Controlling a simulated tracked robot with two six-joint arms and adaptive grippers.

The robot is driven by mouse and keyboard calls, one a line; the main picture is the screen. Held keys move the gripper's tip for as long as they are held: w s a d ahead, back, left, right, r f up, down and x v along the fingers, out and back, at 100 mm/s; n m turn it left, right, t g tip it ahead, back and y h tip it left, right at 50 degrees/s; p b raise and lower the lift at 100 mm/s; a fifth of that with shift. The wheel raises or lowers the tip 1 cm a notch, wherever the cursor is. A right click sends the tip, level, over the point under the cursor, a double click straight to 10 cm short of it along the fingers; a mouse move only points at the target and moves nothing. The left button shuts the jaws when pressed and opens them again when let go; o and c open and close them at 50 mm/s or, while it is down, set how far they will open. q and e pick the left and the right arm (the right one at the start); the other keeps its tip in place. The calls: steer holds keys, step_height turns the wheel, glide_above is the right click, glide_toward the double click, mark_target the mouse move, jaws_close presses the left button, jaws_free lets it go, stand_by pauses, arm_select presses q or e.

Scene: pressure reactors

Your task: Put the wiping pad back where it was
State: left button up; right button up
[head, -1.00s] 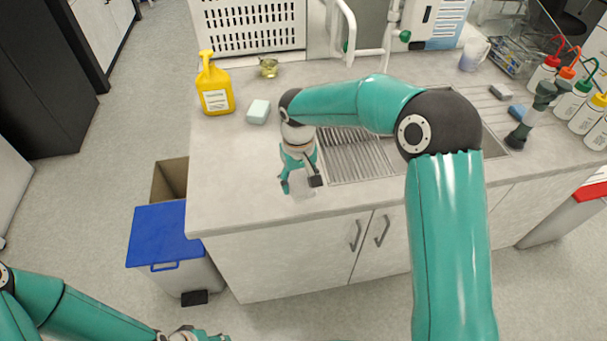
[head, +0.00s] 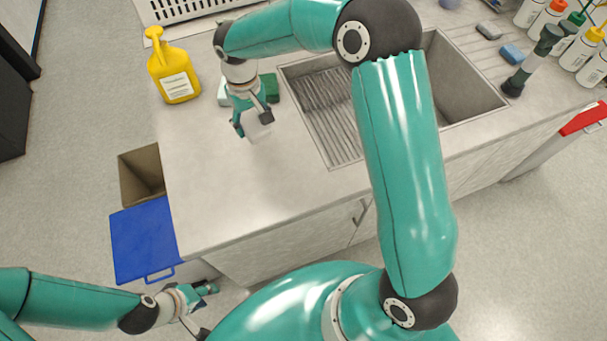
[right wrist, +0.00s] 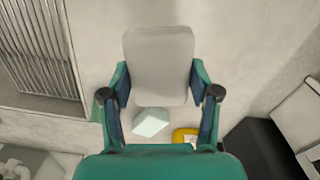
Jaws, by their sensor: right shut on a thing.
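My right gripper (head: 254,122) is shut on a pale grey wiping pad (head: 258,131), above the counter left of the sink. In the right wrist view the pad (right wrist: 158,65) sits flat between both fingers of the gripper (right wrist: 158,95) and reaches out past their tips. In the head view it is small and partly hidden by the fingers. I cannot tell whether it touches the counter. My left gripper (head: 208,311) is low at the front left, its fingers apart and empty, clear of the counter.
A yellow bottle (head: 174,72), a pale block (head: 223,93) and a dark green block (head: 271,87) stand behind the right gripper. The sink (head: 328,110) lies to its right. A blue-lidded bin (head: 143,240) stands beside the counter. The front left counter is clear.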

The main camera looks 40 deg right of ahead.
steer(key=shift+s+d+r, duration=0.1)
steer(key=shift+s+d, duration=0.05)
steer(key=shift+d, duration=0.1)
steer(key=shift+s+d+r+n+b, duration=0.15)
steer(key=shift+r+n+b, duration=0.15)
steer(key=shift+n, duration=0.3)
steer(key=s+d+r+n+b, duration=0.2)
steer(key=s+r+n+b, duration=0.25)
steer(key=n, duration=0.85)
step_height(320, 180, up, 5)
steer(key=n+b, duration=0.3)
steer(key=n, duration=1.6)
glide_above(306, 182)
step_height(306, 182, down, 16)
steer(key=shift+w+r+b, duration=0.1)
steer(key=shift+b, duration=0.6)
steer(key=shift+f, duration=2.05)
